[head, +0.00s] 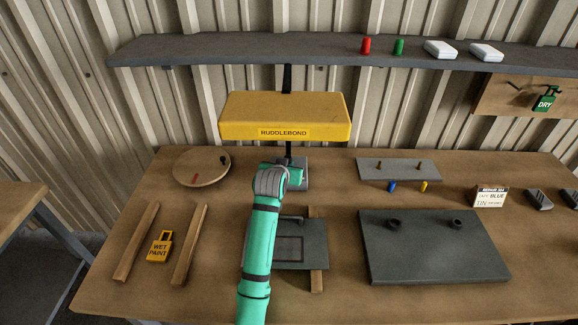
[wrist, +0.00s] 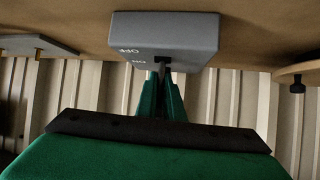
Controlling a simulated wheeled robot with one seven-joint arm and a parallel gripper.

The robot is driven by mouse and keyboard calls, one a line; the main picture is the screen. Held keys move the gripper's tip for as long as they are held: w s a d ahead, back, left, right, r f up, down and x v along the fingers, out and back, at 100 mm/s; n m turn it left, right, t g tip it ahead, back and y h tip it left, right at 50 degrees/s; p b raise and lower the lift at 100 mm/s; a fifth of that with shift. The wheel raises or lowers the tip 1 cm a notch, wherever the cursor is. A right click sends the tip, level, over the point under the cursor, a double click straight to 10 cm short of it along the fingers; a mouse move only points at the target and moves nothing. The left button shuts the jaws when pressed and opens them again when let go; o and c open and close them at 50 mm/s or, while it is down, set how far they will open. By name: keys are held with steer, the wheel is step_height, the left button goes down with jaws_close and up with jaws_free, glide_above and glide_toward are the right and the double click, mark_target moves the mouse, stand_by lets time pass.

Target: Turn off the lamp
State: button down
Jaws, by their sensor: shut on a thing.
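The lamp (head: 285,112) has a wide yellow shade marked RUDDLEBOND on a dark stem at the back of the bench. At its foot, a grey switch box (head: 303,172) is partly hidden behind my arm. In the wrist view, which is upside down, the switch box (wrist: 190,35) carries ON and OFF marks. A dark lever (wrist: 163,66) sticks out of its face and looks nearer the ON mark. My gripper (wrist: 162,82) has its green fingers shut on this lever, close to the box. The exact lever angle is hard to tell.
A round wooden board (head: 200,168) lies left of the lamp. A yellow WET PAINT padlock (head: 159,246) sits between two wooden strips. A dark plate (head: 303,256) lies beside my arm. A grey panel with pegs (head: 398,168) and a larger plate (head: 435,255) lie right. A shelf (head: 240,48) runs above.

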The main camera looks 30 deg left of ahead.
steer(key=shift+w+r, duration=0.1)
steer(key=shift+r, duration=0.4)
steer(key=c, duration=1.9)
jaws_free()
steer(key=shift+o, duration=0.7)
steer(key=shift+f, duration=0.2)
steer(key=v, duration=1.1)
steer(key=shift+a, duration=0.1)
